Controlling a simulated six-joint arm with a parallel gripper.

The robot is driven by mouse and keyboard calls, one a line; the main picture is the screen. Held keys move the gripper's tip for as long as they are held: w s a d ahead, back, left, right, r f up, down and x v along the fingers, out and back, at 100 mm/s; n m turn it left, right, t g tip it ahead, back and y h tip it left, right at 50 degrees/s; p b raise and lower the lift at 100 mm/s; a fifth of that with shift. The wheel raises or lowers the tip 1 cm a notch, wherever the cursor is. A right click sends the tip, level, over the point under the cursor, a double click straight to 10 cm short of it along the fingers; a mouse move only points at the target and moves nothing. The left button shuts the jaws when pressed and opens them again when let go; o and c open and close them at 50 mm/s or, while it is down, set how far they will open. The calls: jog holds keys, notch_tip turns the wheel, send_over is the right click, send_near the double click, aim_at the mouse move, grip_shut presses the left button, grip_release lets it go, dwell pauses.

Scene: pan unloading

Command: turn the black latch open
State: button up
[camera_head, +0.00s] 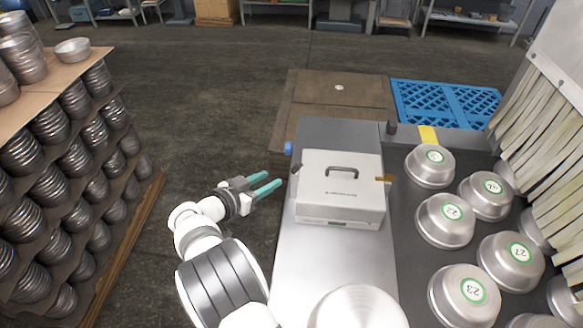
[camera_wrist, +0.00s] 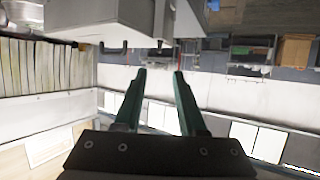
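A light grey metal box (camera_head: 318,200) with a black handle (camera_head: 341,170) on its lid stands on the grey bench. A small dark part (camera_head: 339,223) shows low on its front face; I cannot tell whether it is the black latch. My gripper (camera_head: 275,184) is left of the box, apart from it, with its two green fingers spread and nothing between them.
Metal pans with green labels (camera_head: 445,220) stand upside down on a dark surface (camera_head: 408,240) right of the box. A round metal pan (camera_head: 358,308) is at the bench's near end. Stacked pans (camera_head: 75,155) fill a rack at left. Floor is clear between rack and bench.

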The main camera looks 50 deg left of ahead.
aim_at(294, 167)
jog(key=x, duration=1.1)
jog(key=shift+d, duration=0.15)
grip_shut()
